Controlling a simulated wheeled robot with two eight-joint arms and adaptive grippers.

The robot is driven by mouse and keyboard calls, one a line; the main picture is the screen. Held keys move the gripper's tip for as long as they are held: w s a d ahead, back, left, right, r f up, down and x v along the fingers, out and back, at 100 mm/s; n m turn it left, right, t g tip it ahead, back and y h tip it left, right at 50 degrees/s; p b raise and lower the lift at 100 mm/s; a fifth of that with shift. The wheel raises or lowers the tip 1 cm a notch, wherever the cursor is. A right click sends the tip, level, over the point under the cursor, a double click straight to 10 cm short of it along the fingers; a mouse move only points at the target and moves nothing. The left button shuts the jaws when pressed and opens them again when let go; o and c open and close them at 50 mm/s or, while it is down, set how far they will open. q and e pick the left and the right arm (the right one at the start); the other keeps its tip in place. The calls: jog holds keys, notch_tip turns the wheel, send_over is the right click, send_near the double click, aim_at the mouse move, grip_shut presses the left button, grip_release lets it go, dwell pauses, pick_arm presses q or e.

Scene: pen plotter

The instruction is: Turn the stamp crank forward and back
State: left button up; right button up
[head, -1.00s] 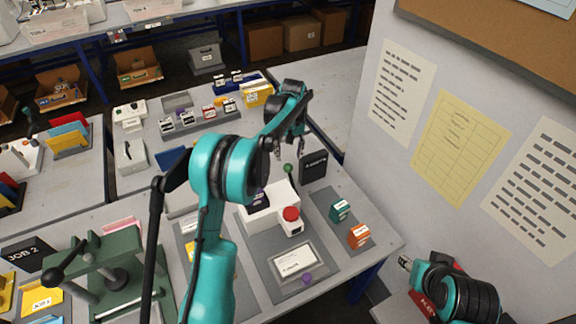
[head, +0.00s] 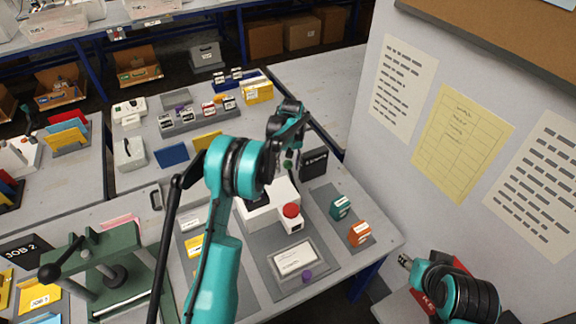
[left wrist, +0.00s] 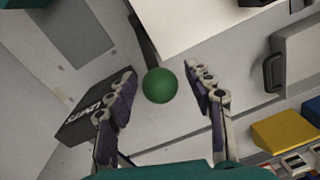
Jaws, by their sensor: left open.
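The white stamp machine (head: 262,212) stands on a grey mat on the near table, with a red button (head: 291,211) at its front. Its crank ends in a green ball knob (head: 288,165), at the machine's far side. My left gripper (head: 290,157) is open above and around the knob. In the left wrist view the green knob (left wrist: 160,85) sits between the two spread fingers (left wrist: 162,92), with a gap on each side.
A black labelled block (head: 314,163) stands close to the knob, also near one finger in the left wrist view (left wrist: 95,112). Teal (head: 341,207) and orange (head: 359,233) boxes stand right of the machine. A green press (head: 112,270) is at lower left.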

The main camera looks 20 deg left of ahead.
pick_arm(q)
grip_shut()
